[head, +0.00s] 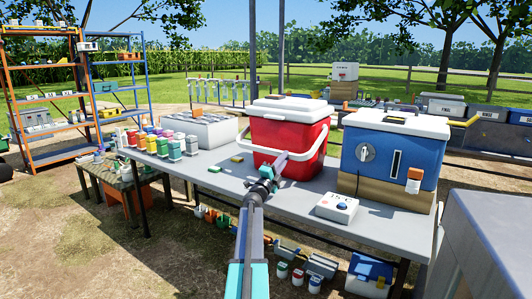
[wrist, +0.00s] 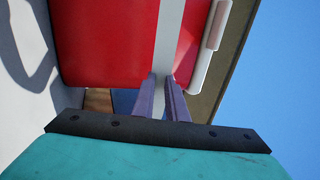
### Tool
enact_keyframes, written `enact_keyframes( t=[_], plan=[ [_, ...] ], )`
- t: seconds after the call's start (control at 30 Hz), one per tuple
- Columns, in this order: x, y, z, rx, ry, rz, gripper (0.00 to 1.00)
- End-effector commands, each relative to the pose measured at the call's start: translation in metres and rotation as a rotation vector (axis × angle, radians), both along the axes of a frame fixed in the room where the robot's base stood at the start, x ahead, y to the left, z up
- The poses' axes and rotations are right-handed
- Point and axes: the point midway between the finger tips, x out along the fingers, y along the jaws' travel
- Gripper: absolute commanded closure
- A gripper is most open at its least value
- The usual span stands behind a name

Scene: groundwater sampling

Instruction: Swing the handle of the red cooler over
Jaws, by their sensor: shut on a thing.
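The red cooler (head: 282,132) stands upright on the grey table, its white lid (head: 290,107) closed. Its white handle (head: 318,154) hangs low across the cooler's front. My gripper (head: 284,160) reaches in from the front, at the middle of the handle. In the wrist view the two fingers of my gripper (wrist: 161,84) are shut on the pale handle strip (wrist: 170,30), in front of the red cooler wall (wrist: 105,35). The fingers hide the gripped part of the handle.
A blue cooler (head: 408,160) on a wooden block stands close to the right. A white meter box (head: 337,207) sits on the table (head: 215,168) at front right. Several coloured bottles (head: 174,148) and a grey case (head: 205,130) are to the left. A small yellowish block (head: 236,159) lies near the red cooler.

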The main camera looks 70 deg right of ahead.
Motion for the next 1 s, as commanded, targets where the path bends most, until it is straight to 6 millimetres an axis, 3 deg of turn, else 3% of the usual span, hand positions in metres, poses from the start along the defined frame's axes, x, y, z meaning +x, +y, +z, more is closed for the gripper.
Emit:
enact_keyframes(
  t=[0.1, 1.0],
  plan=[
    [0.0, 0.001, 0.013, 0.008, -0.003, 0.0, 1.0],
    [0.002, 0.008, 0.061, 0.087, -0.022, 0.001, 1.0]
  ],
)
